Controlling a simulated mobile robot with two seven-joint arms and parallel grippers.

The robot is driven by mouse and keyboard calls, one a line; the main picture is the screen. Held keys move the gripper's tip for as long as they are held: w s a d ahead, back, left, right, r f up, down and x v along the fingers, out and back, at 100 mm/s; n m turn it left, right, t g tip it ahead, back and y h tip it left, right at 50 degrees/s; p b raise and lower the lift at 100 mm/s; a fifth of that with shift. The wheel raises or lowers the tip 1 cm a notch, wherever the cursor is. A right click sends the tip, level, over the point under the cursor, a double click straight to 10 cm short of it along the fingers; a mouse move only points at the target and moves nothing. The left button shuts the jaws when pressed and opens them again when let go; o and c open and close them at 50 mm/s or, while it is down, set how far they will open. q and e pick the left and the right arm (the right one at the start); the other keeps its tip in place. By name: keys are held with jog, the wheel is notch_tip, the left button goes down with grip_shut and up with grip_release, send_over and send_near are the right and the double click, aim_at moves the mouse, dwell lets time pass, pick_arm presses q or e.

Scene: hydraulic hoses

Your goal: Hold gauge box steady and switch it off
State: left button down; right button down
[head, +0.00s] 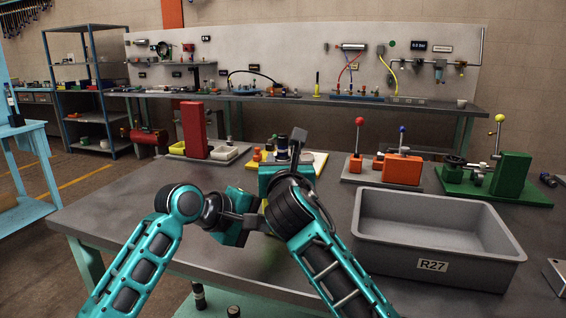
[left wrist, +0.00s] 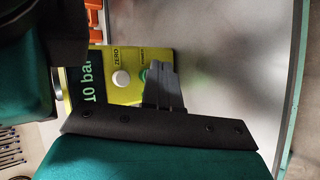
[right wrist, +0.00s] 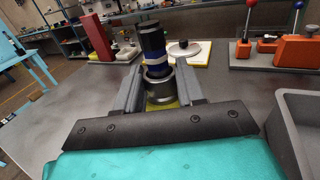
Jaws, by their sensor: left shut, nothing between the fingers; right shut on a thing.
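The gauge box (left wrist: 104,82) is yellow-green with a dark display reading "10 bar", a white ZERO button (left wrist: 121,78) and a green button (left wrist: 143,75). My left gripper (left wrist: 157,74) is shut and empty, its fingertips at the green button and partly covering it; whether they touch it I cannot tell. My right gripper (right wrist: 160,86) is shut on the gauge box, its fingers either side of a silver round fitting with yellow-green below. In the head view only a sliver of the box (head: 264,205) shows between my grippers.
A grey bin (head: 437,233) labelled R27 stands right of my arms. Behind are a red block (head: 194,130), an orange block (head: 402,169) with levers and a green fixture (head: 511,175). The table's left front is clear.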

pick_arm(q)
jog(key=shift+w, duration=0.1)
dwell(0.5)
jog(key=shift+w+d, duration=0.1)
jog(key=shift+w, duration=0.25)
pick_arm(e)
jog(key=shift+s, duration=0.1)
jog(key=shift+a, duration=0.1)
pick_arm(q)
jog(key=shift+s+a, duration=0.2)
jog(key=shift+s, duration=0.2)
pick_arm(e)
jog(key=shift+f, duration=0.1)
pick_arm(q)
jog(key=shift+s, duration=0.1)
jog(key=shift+s+a, duration=0.3)
jog(key=shift+s, duration=0.65)
jog(key=shift+s+a, duration=0.35)
jog(key=shift+s, duration=0.55)
jog(key=shift+s+a, duration=0.3)
jog(key=shift+s, duration=0.65)
